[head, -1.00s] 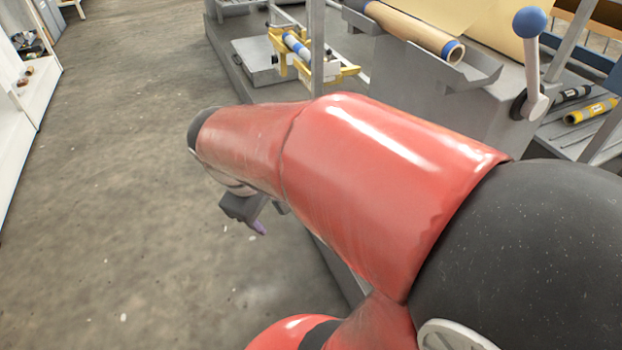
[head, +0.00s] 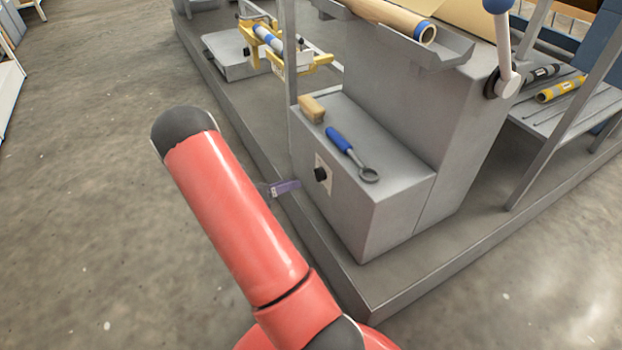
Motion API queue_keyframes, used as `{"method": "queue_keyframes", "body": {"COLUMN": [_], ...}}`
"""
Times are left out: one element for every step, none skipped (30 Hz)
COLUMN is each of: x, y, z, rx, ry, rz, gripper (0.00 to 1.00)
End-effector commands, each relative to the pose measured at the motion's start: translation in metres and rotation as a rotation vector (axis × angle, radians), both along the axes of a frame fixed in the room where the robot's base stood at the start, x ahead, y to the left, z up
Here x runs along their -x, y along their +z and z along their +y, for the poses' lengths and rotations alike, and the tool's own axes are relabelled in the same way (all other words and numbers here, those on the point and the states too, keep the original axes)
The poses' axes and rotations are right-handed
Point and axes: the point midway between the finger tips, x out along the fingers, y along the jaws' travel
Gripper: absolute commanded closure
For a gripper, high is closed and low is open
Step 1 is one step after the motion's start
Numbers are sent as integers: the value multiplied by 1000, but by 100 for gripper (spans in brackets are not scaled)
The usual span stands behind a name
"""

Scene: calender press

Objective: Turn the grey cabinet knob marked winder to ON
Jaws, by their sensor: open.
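A black knob (head: 320,174) sits on a pale plate on the left face of the grey cabinet (head: 390,205). The plate's markings are too small to read, so I cannot tell the knob's setting. My gripper (head: 292,187) shows as a purple finger just left of the knob, pointing toward the cabinet face. It looks apart from the knob, with nothing seen in it. It is open; the rest of it is hidden behind my red arm.
A blue-handled ring wrench (head: 352,155) and a tan block (head: 312,108) lie on the cabinet top. A grey upright post (head: 289,60) stands at the cabinet's back left corner. A low grey plinth (head: 400,290) runs around the machine. The floor at left is clear.

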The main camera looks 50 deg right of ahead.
Motion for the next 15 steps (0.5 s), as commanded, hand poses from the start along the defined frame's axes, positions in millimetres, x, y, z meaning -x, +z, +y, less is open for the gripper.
{"method": "queue_keyframes", "body": {"x": [-2,-3,-4,-4,-4,-4,-3,-3,-1,1,2,5,6,7,10], "y": [-9,-13,-16,-17,-18,-19,-19,-19,-19,-19,-19,-19,-19,-19,-19], "z": [-3,-4,-5,-6,-8,-10,-12,-15,-20,-25,-29,-36,-41,-45,-52], "rx": [10,14,19,20,22,24,24,24,24,24,24,23,24,24,24], "ry": [18,27,36,40,43,46,47,47,44,44,45,42,42,44,42], "rz": [44,62,82,93,100,104,105,105,105,105,104,103,102,102,101], "gripper": [42,42,42,42,42,42,42,42,42,42,42,42,42,42,42]}}
